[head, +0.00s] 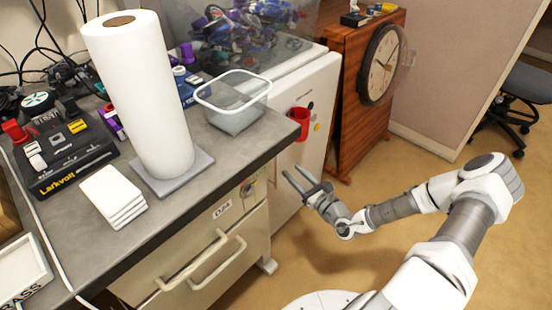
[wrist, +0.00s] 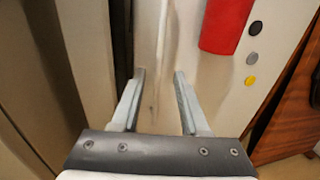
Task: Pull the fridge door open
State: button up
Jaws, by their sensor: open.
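The white fridge (head: 312,97) stands beyond the end of the grey counter, and its door looks closed. A red cup-like holder (head: 299,122) is on the door; it also shows in the wrist view (wrist: 225,22). My gripper (head: 293,171) is open and empty, in front of the lower part of the door. In the wrist view my fingers (wrist: 160,74) point at the pale door front (wrist: 205,85), left of and below the red holder. A pale vertical strip lies between the fingertips; whether it is a handle or they touch it, I cannot tell.
The counter (head: 220,150) with its drawers (head: 205,265) stands left of the fridge. Paper towels (head: 140,95) and a clear bin (head: 235,115) are on it. A wooden cabinet (head: 345,125) with a clock (head: 380,65) stands to the right. Brown floor (head: 375,180) in front is open.

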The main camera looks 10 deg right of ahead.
aim_at(277, 157)
jog(key=b+x, duration=0.2)
jog(key=x, duration=0.7)
jog(key=shift+w+a, duration=0.2)
jog(key=shift+w, duration=0.1)
jog(key=shift+c, duration=0.3)
grip_shut()
jog(key=shift+f, duration=0.1)
dwell(0.5)
